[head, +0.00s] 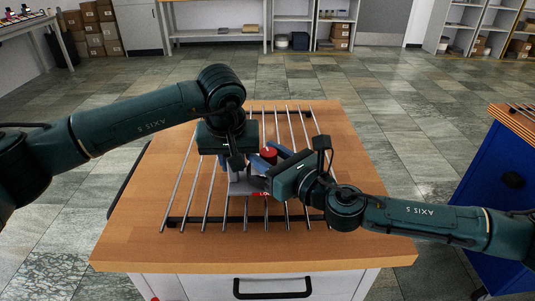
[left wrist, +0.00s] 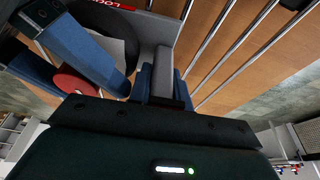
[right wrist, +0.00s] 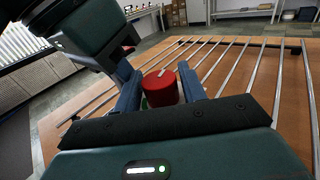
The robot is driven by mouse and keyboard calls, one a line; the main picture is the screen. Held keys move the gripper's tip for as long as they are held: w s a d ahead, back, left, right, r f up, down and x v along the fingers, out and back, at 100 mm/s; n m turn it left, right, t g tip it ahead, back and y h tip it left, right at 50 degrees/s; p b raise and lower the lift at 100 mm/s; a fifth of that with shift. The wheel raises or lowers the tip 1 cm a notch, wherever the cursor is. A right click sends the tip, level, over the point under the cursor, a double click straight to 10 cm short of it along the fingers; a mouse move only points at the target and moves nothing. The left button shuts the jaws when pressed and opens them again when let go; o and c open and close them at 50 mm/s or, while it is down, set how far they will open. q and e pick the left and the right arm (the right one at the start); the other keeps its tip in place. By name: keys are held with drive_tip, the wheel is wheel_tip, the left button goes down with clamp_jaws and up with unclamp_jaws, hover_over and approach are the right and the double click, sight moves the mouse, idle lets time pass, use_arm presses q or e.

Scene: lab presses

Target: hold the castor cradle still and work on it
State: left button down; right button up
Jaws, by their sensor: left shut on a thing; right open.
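The grey castor cradle (head: 240,187) sits on the metal-rod rack on the wooden bench. It bears a red label with white letters (left wrist: 112,4) and a dark round part, probably the castor wheel (left wrist: 108,42). My left gripper (head: 235,172) is shut on the cradle's upright grey wall (left wrist: 153,32). A red cylindrical knob (head: 269,153) stands at the cradle; it also shows in the right wrist view (right wrist: 160,90). My right gripper (right wrist: 158,76) is open, with one blue finger on each side of the knob. Contact between fingers and knob is unclear. The arms hide much of the cradle.
The rack's parallel rods (head: 190,190) cover the middle of the bench top (head: 130,250). A drawer with a black handle (head: 272,288) is below the front edge. A blue cabinet (head: 505,185) stands at the right. The bench's front strip is clear.

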drive_tip(key=shift+c, duration=0.5)
drive_tip(key=c, duration=0.6)
drive_tip(key=shift+g+y, duration=0.3)
drive_tip(key=n+g+y, duration=0.3)
drive_tip(key=g, duration=0.1)
drive_tip(key=shift+a+n, duration=0.1)
drive_tip(key=shift+n, duration=0.3)
drive_tip(key=n+g+y, duration=0.1)
drive_tip(key=n+g, duration=0.1)
drive_tip(key=g, duration=0.1)
drive_tip(key=n+g+y, duration=0.1)
drive_tip(key=n+g, duration=0.1)
drive_tip(key=g, duration=0.1)
drive_tip(key=shift+y, duration=0.3)
drive_tip(key=n+g, duration=0.4)
drive_tip(key=g, duration=0.2)
drive_tip(key=shift+s+n+g+h, duration=0.1)
drive_tip(key=shift+n+g+h, duration=0.6)
drive_tip(key=shift+n+g, duration=1.2)
drive_tip(key=shift+s+g, duration=0.1)
drive_tip(key=shift+g, duration=0.5)
